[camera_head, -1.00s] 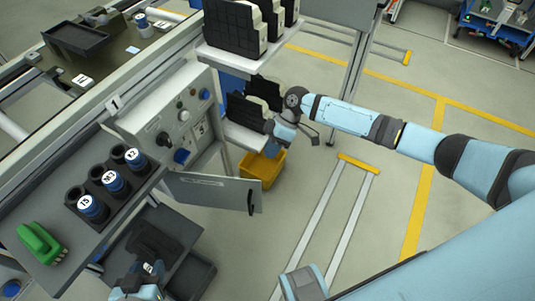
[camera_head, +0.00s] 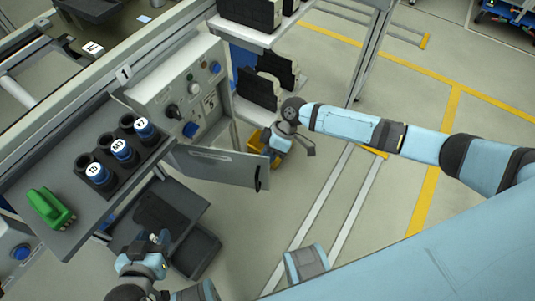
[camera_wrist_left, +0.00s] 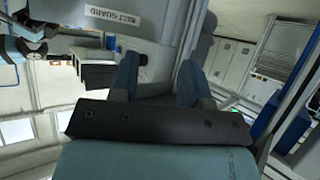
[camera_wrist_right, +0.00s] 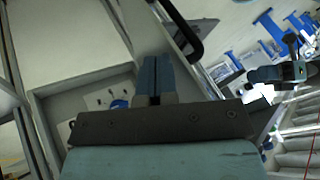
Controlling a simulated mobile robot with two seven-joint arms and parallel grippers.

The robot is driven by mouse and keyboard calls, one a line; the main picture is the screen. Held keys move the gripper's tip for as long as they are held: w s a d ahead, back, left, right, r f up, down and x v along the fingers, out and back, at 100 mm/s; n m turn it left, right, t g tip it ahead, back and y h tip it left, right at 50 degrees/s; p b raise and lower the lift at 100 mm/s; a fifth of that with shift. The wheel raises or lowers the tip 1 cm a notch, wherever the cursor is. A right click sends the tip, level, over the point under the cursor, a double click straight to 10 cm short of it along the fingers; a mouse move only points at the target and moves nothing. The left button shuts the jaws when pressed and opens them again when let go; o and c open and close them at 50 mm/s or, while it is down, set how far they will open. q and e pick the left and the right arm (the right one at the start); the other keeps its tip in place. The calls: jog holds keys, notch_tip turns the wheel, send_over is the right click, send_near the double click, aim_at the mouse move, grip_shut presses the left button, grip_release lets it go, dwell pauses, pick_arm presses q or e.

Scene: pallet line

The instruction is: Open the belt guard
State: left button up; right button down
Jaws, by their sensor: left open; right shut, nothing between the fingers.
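The belt guard (camera_head: 222,166) is a grey panel hinged at the side of the control cabinet. It stands swung out from it, with a black handle (camera_head: 258,178) near its free end. Its label shows in the left wrist view (camera_wrist_left: 113,16). The handle also shows in the right wrist view (camera_wrist_right: 184,32), beyond the fingers. My right gripper (camera_head: 274,150) is shut and empty, close to the panel's free end; contact cannot be told. My left gripper (camera_head: 158,240) is open and empty, low at the left, apart from the panel. Its spread fingers show in the left wrist view (camera_wrist_left: 160,75).
The control cabinet (camera_head: 185,85) has knobs and buttons. A shelf holds a black rack with several blue-labelled cylinders (camera_head: 120,150) and a green item (camera_head: 48,206). A dark bin (camera_head: 197,252) is below. A yellow bin (camera_head: 256,140) is mostly hidden. Floor to the right is clear.

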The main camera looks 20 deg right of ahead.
aim_at(265, 168)
jog(key=shift+s+a+r+p, duration=0.2)
jog(key=shift+s+p, duration=0.2)
jog(key=shift+p, duration=0.25)
jog(key=s+p, duration=0.1)
jog(key=s+a+m+p, duration=0.1)
jog(key=p, duration=0.1)
jog(key=shift+s+a+r+m+t, duration=0.2)
jog(key=shift+s+a+m+t, duration=0.1)
jog(key=shift+s+t, duration=0.1)
pick_arm(q)
jog(key=r+p, duration=0.1)
jog(key=p, duration=0.1)
jog(key=r+p, duration=0.1)
jog(key=p, duration=0.1)
jog(key=a+r+p, duration=0.1)
jog(key=p, duration=0.1)
jog(key=shift+s+r+n+g+y, duration=0.3)
jog(key=shift+s+r+g, duration=0.1)
pick_arm(e)
jog(key=s+a+m+t, duration=0.2)
jog(key=s+a+m, duration=0.1)
jog(key=s+a, duration=0.2)
jog(key=shift+s+f+y, duration=0.3)
jog(key=shift+s+f, duration=0.1)
jog(key=shift+s, duration=0.1)
